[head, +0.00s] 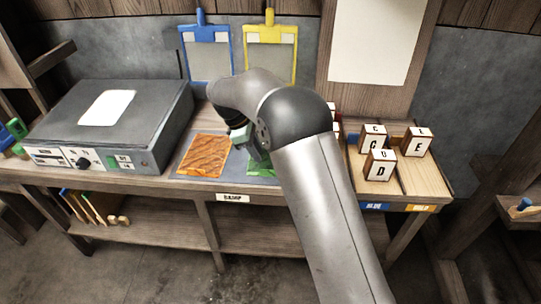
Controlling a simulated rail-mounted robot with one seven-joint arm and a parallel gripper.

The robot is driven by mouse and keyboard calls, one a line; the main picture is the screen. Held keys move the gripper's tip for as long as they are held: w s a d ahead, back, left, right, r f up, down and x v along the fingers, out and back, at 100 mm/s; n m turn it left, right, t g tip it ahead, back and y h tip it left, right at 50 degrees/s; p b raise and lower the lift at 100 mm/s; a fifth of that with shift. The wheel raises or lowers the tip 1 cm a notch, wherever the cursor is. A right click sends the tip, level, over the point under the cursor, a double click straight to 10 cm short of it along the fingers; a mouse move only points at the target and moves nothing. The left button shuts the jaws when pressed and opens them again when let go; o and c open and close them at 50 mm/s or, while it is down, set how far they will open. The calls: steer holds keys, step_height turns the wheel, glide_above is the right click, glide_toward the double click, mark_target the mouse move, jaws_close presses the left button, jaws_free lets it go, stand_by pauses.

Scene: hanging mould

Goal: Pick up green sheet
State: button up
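The green sheet (262,171) lies on the bench, right of the orange sheet. Only a small part of it shows; my arm and gripper hide the rest. My gripper (257,153) is over the green sheet's area, pointing down towards it. Its fingers are small and partly hidden by my arm, so I cannot tell whether they are open or touching the sheet. The orange sheet (205,155) lies in full view on a grey backing.
A grey machine (163,97) stands at the left. A blue frame (208,34) and a yellow frame (270,35) hang on the back wall. Several lettered blocks (379,166) sit on a wooden tray (435,183) at the right. A "DAMP" label (233,198) marks the bench front.

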mark_target(265, 168)
steer(key=p+x, duration=0.1)
steer(key=x, duration=0.7)
steer(key=shift+f, duration=0.25)
jaws_close()
